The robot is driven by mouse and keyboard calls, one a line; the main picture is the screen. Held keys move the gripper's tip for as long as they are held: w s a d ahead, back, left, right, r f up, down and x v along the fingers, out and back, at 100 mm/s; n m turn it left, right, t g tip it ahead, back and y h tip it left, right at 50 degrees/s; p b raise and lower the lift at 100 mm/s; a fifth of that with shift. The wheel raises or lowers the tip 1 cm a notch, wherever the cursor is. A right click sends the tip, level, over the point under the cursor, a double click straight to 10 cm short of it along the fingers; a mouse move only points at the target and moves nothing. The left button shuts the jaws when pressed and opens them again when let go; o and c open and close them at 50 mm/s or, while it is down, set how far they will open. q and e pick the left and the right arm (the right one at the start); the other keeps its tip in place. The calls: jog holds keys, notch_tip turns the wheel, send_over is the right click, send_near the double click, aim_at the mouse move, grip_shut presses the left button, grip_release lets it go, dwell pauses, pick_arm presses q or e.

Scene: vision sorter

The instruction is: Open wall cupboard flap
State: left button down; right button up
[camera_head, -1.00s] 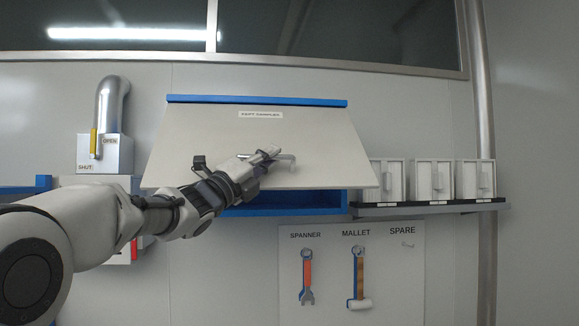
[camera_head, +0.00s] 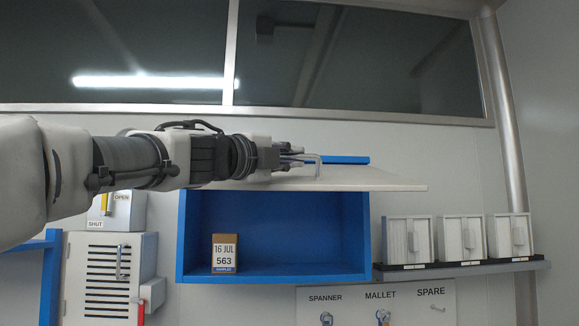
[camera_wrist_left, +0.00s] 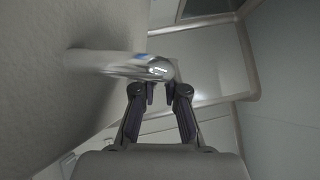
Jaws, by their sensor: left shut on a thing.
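The wall cupboard (camera_head: 188,235) is blue, and its pale flap (camera_head: 375,180) is swung up to about level, seen nearly edge-on. A silver bar handle (camera_head: 318,163) is on the flap's outer face. My left gripper (camera_head: 308,161) is at the handle, shut on it, with my arm across the flap from the left. In the left wrist view the shiny handle (camera_wrist_left: 125,66) runs to my left gripper's fingertips (camera_wrist_left: 158,88), beside the flap's pale face (camera_wrist_left: 60,100). My right gripper is not in view.
A small brown box (camera_head: 224,253) labelled 16 JUL 563 stands inside the cupboard at the left. A shelf (camera_head: 470,270) with several white bins (camera_head: 461,239) is to the right. A tool board (camera_head: 345,305) hangs below. A vented cabinet (camera_head: 80,270) is at the lower left.

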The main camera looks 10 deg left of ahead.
pick_arm(q)
jog(key=shift+s+r+n+g+y+p, duration=0.1)
jog(key=shift+r+n+g+y+p, duration=0.2)
jog(key=shift+r+p, duration=0.6)
jog(key=shift+s+r+n+g+y+p, duration=0.1)
jog(key=shift+r+n+p, duration=0.3)
jog(key=shift+r+p, duration=0.5)
jog(key=c, duration=1.2)
grip_release()
jog(key=shift+w+d, duration=0.1)
jog(key=shift+d, duration=0.05)
